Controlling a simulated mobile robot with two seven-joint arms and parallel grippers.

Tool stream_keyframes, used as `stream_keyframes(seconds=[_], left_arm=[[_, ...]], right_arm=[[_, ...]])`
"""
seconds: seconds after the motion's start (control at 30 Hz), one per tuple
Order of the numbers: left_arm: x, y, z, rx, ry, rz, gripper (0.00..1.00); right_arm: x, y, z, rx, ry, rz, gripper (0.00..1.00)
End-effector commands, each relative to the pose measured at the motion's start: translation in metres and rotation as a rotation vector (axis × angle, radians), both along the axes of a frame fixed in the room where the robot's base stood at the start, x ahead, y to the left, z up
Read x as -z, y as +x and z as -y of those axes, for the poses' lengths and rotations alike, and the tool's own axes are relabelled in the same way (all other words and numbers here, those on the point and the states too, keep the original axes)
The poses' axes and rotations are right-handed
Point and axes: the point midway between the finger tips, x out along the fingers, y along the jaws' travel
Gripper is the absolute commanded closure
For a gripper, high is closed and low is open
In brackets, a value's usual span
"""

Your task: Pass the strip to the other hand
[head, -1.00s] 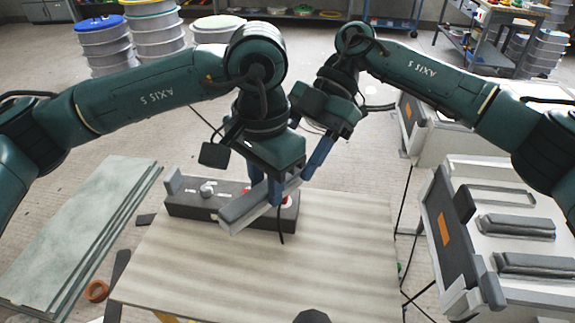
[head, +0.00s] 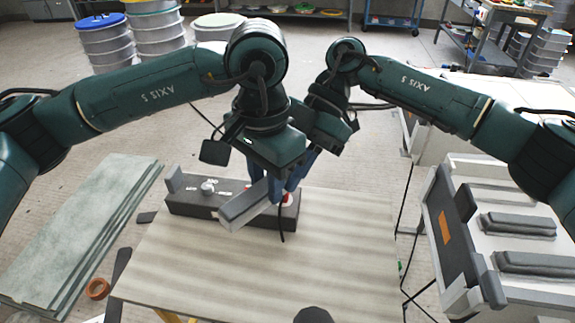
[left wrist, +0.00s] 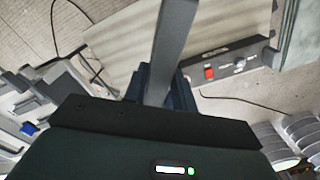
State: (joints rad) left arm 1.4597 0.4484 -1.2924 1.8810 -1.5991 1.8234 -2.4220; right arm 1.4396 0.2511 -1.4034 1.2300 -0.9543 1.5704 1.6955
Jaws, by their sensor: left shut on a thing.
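The strip (head: 243,208) is a grey bar in the head view, held above the table at a slant. My left gripper (head: 273,189) is shut on it near its far right end, and the near left end sticks out free. In the left wrist view the strip (left wrist: 175,38) runs up from between the blue fingers (left wrist: 163,88). My right gripper (head: 298,172) is right beside the left one, at the strip's right end. It is partly hidden behind the left hand, so its jaw opening and any contact with the strip cannot be made out.
A dark control box (head: 188,208) with a white knob and red button stands at the table's back edge, behind the strip. The pale table (head: 330,250) is otherwise mostly clear. Grey-green sheets (head: 85,225) lie at left; a rack with grey bars (head: 520,225) stands at right.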

Motion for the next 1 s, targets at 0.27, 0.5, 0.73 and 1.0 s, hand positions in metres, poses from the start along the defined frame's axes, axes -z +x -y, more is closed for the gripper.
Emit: stream_keyframes(seconds=[0.27,0.5,0.73,1.0], left_arm=[[0.0,-0.002,0.003,0.01,-0.006,-0.004,0.7],[0.0,-0.002,0.002,0.008,-0.005,-0.003,0.5],[0.0,-0.001,0.002,0.006,-0.004,-0.002,0.48],[-0.028,-0.001,0.002,0.006,-0.006,0.0,0.48]], right_arm=[[-0.001,0.001,-0.002,0.006,0.005,0.005,0.98],[-0.001,0.001,-0.001,0.004,0.004,0.004,0.98],[-0.001,0.001,-0.001,0.004,0.004,0.003,0.98],[-0.001,0.001,-0.001,0.004,0.003,0.002,0.98]])
